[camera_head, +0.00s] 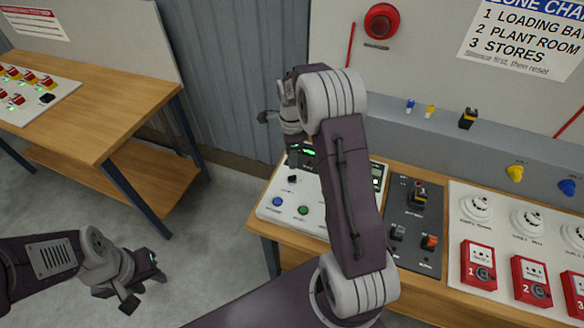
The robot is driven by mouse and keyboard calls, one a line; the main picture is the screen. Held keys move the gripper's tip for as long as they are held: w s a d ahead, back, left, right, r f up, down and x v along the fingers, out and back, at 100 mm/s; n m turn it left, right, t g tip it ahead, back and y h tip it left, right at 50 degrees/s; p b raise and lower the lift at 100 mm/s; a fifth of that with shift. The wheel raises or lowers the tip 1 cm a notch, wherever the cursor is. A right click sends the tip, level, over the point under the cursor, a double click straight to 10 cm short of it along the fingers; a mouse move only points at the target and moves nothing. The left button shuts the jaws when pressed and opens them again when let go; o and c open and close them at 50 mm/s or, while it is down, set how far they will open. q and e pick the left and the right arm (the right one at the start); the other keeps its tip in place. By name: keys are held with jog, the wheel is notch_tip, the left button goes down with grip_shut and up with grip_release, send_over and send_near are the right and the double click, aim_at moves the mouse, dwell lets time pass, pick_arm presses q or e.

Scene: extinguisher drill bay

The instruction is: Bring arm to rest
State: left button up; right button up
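My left gripper (147,290) is at the lower left over the grey floor. Its two fingers stand apart with nothing between them. My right arm rises from the bottom middle and bends at the top. My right gripper (275,118) is beyond the wrist, above the left end of the bench. One dark finger shows at its left. The arm hides much of the rest, so its opening and any contents cannot be told. A white control panel (268,210) with blue and green buttons lies below it, partly covered by my arm.
A dark switch panel (410,252), red call points (478,266) and white detectors (476,208) are on the right bench. A red bell (381,22) is on the back wall. A wooden table (105,115) stands at left. Floor between the benches is clear.

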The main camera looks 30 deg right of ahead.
jog(key=shift+r, duration=0.2)
dwell(0.3)
jog(key=s+a+r+n+t+b, duration=0.1)
jog(key=s+a+r+n, duration=0.15)
jog(key=s+a, duration=0.2)
jog(key=s+a+r+n+b, duration=0.1)
jog(key=s+a+n, duration=0.2)
jog(key=a, duration=0.2)
jog(key=s+a+f+n, duration=0.1)
jog(key=s+f+n, duration=0.3)
jog(key=s+n, duration=0.6)
jog(key=n, duration=0.6)
jog(key=shift+s+a+f, duration=0.15)
jog(key=shift+s+f, duration=0.15)
jog(key=shift+s, duration=0.05)
